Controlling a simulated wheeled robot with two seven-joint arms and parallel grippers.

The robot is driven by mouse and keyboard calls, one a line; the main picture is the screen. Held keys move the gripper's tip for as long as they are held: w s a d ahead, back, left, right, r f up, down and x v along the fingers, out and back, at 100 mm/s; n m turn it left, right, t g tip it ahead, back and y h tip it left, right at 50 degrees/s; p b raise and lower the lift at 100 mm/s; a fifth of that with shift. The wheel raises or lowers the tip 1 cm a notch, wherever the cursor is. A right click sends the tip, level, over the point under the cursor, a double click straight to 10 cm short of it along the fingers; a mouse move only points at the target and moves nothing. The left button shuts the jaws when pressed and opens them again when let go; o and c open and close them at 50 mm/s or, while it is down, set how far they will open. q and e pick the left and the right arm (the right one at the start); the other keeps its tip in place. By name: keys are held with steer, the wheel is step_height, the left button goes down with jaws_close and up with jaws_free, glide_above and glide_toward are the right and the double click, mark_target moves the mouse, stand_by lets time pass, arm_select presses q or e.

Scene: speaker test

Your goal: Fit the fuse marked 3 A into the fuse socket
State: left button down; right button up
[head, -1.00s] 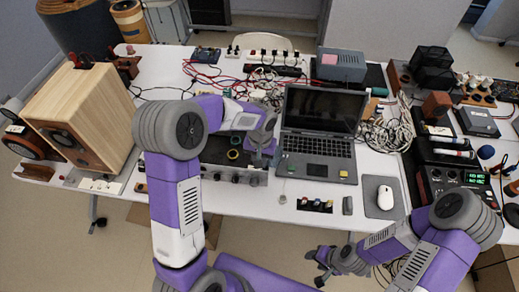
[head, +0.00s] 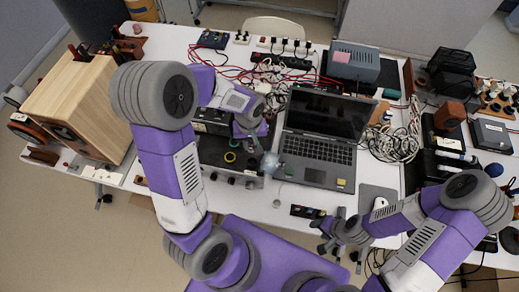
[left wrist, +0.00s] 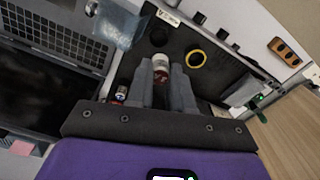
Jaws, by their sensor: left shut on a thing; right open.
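My left gripper (left wrist: 161,82) is shut on a small cylinder with a white and red end, a fuse (left wrist: 160,68); its marking is too small to read. Another small fuse-like piece, red, white and blue (left wrist: 122,93), shows left of the fingers in the left wrist view. A black holder strip (head: 307,211) lies at the table's front edge. My right gripper (head: 331,236) is open and empty, just in front of that strip. I cannot make out the fuse socket for certain.
The black device (head: 215,152) has knobs and a yellow ring (left wrist: 195,58) on top. The laptop (head: 318,150) stands open to its right. A wooden speaker (head: 85,105) stands at the left. Cables (head: 385,143) crowd the back and right. White table shows left of the device.

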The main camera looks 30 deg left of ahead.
mark_target(251, 152)
arm_select(q)
steer(key=f, duration=0.2)
steer(key=shift+w+f, duration=0.3)
steer(key=shift+w, duration=0.1)
arm_select(e)
steer(key=shift+w+f, duration=0.2)
steer(key=shift+w, duration=0.2)
arm_select(q)
steer(key=f, duration=0.2)
steer(key=shift+s+f+b, duration=0.3)
steer(key=shift+s+f, duration=0.05)
steer(key=shift+s, duration=0.05)
steer(key=shift+f, duration=0.35)
steer(key=shift+w+f, duration=0.15)
steer(key=shift+f, duration=1.8)
arm_select(e)
steer(key=shift+s+f, duration=0.25)
arm_select(q)
steer(key=shift+f+b, duration=0.1)
steer(key=shift+b, duration=0.2)
arm_select(e)
steer(key=shift+f, duration=0.1)
arm_select(q)
steer(key=shift+f+b, duration=0.3)
steer(key=c, duration=1)
jaws_free()
arm_select(e)
steer(key=shift+f, duration=0.25)
arm_select(q)
steer(key=shift+r, duration=0.1)
